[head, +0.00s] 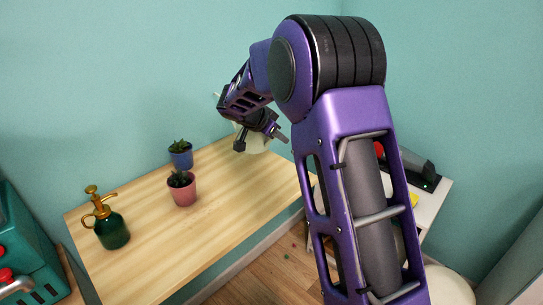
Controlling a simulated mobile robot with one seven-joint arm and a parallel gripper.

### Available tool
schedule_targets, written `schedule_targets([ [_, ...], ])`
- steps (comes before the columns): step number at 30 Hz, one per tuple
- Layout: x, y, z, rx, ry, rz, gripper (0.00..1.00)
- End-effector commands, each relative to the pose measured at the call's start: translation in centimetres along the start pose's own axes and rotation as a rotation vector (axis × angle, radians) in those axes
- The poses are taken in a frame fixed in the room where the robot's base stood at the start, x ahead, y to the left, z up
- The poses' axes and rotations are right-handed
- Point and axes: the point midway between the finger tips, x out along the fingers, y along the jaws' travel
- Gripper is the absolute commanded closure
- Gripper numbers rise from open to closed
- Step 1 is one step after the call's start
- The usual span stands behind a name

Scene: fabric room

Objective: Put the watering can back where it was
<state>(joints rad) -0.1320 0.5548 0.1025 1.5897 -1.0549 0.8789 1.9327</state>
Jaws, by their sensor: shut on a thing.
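My gripper (261,138) is over the far right part of the wooden table, with its fingers pointing down. It is shut on a cream-white object (254,146), which looks like the watering can. The wrist and fingers hide most of it, so its handle and spout cannot be made out clearly. I cannot tell whether its base touches the table (240,190) or is held just above it.
A blue pot (181,160) and a pink pot (182,194) with small plants stand left of my gripper. A green bottle with a brass pump (113,231) stands at the table's left. The table's middle front is clear. A white side table (435,195) is at right.

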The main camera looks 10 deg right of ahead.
Motion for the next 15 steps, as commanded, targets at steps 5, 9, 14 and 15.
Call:
schedule_targets([
  [5, 1.5, 0.2, 1.4, 0.002, 0.002, -0.003, 1.00],
  [9, 2.1, 0.4, 2.1, 0.001, 0.000, -0.003, 1.00],
  [14, 3.7, 0.7, 3.6, -0.001, 0.000, -0.002, 1.00],
  [15, 4.0, 0.7, 4.0, -0.001, 0.000, -0.003, 1.00],
])
